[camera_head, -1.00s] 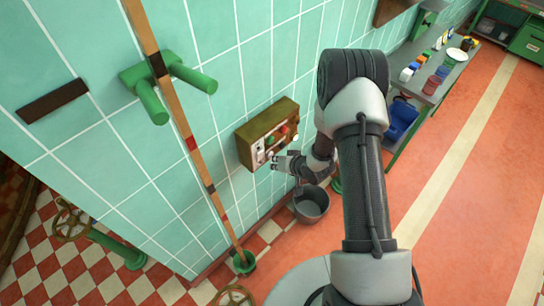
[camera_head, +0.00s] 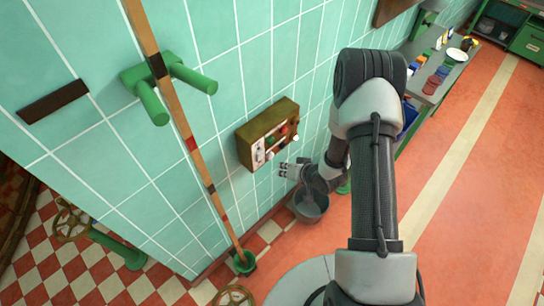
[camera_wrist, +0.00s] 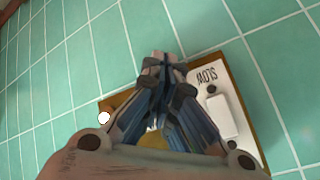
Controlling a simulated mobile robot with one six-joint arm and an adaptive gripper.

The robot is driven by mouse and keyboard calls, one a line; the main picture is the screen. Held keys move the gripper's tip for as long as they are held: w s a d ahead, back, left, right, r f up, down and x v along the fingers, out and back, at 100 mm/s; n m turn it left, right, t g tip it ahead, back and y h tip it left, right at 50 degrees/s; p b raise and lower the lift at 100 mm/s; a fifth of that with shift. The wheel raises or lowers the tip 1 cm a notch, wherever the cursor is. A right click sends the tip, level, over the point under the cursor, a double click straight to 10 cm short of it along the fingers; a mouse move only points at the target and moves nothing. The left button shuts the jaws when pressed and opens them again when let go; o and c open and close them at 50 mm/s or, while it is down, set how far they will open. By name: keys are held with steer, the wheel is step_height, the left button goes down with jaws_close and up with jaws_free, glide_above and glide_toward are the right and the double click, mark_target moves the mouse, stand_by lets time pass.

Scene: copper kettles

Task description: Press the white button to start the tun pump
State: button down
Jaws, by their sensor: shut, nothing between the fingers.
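A brown control box (camera_head: 246,151) is fixed to the tiled wall. Its front carries red knobs, small white round knobs or buttons and a white plate (camera_head: 258,152) with a switch. One white round button (camera_head: 269,156) is at the box's lower edge. My gripper (camera_head: 282,170) is shut and empty, just below and right of the box, apart from it. In the wrist view, my gripper (camera_wrist: 160,57) covers much of the box. Which button starts the pump cannot be told.
A grey bucket (camera_head: 311,208) is beneath my wrist. A long wooden pole (camera_head: 190,143) leans by green wall pegs (camera_head: 150,100) left of the box. A bench (camera_head: 428,98) with coloured items stands at the right. The red floor on the right is clear.

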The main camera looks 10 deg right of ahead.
steer(key=shift+s+d, duration=0.4)
steer(key=shift+s, duration=0.2)
steer(key=shift+s+d, duration=0.35)
steer(key=shift+s, duration=0.2)
steer(key=w+d+r+n+h, duration=0.1)
steer(key=w+d+r+h, duration=0.1)
steer(key=r, duration=0.4)
steer(key=w+d+r+h, duration=0.1)
steer(key=d+r, duration=0.2)
steer(key=r, duration=0.3)
steer(key=s+d+r+h, duration=0.1)
steer(key=s+r, duration=0.1)
steer(key=r, duration=0.5)
steer(key=s+r+h, duration=0.1)
steer(key=s+r, duration=0.2)
steer(key=r, duration=0.4)
steer(key=s+a+r+g, duration=0.1)
steer(key=s+a+r, duration=0.1)
steer(key=s+r, duration=0.2)
steer(key=s+a+r+g+b, duration=0.1)
steer(key=s+r, duration=0.3)
steer(key=s, duration=0.7)
steer(key=s+a+r+g, duration=0.1)
steer(key=s+a+r, duration=0.2)
steer(key=s, duration=0.5)
steer(key=shift+s+a+r+y, duration=0.2)
steer(key=shift+s+r+y, duration=0.1)
steer(key=shift+r, duration=0.3)
